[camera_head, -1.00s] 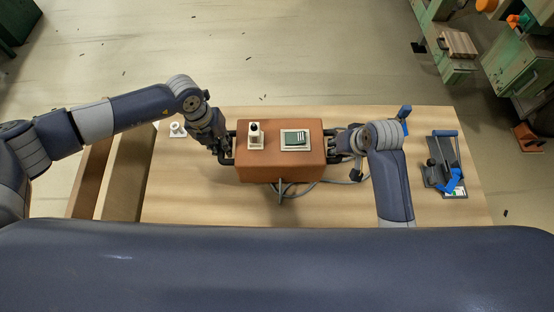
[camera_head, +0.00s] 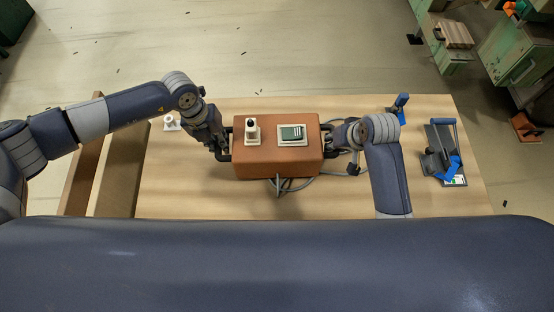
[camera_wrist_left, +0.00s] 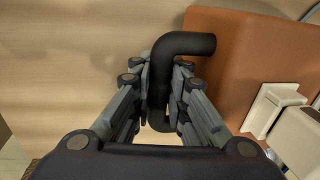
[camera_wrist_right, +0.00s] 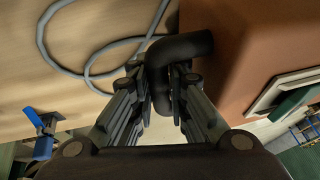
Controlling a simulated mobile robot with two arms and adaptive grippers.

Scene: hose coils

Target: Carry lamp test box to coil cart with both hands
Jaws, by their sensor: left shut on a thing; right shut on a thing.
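The lamp test box (camera_head: 278,161) is an orange-brown block with a white lamp socket (camera_head: 252,132) and a green switch (camera_head: 292,134) on its top. It has a black handle on each side. My left gripper (camera_head: 222,148) is shut on the left handle, which shows between its fingers in the left wrist view (camera_wrist_left: 168,85). My right gripper (camera_head: 338,146) is shut on the right handle, seen in the right wrist view (camera_wrist_right: 165,85). The box appears level, above or on the wooden table; I cannot tell the gap. I cannot identify a coil cart in these frames.
The wooden table (camera_head: 190,195) lies beneath. A grey cable (camera_head: 300,185) trails by the box. A grey and blue tool (camera_head: 442,155) and a blue-handled item (camera_head: 399,106) are at right, and a white fitting (camera_head: 172,122) at left. Green cabinets (camera_head: 515,55) stand at far right.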

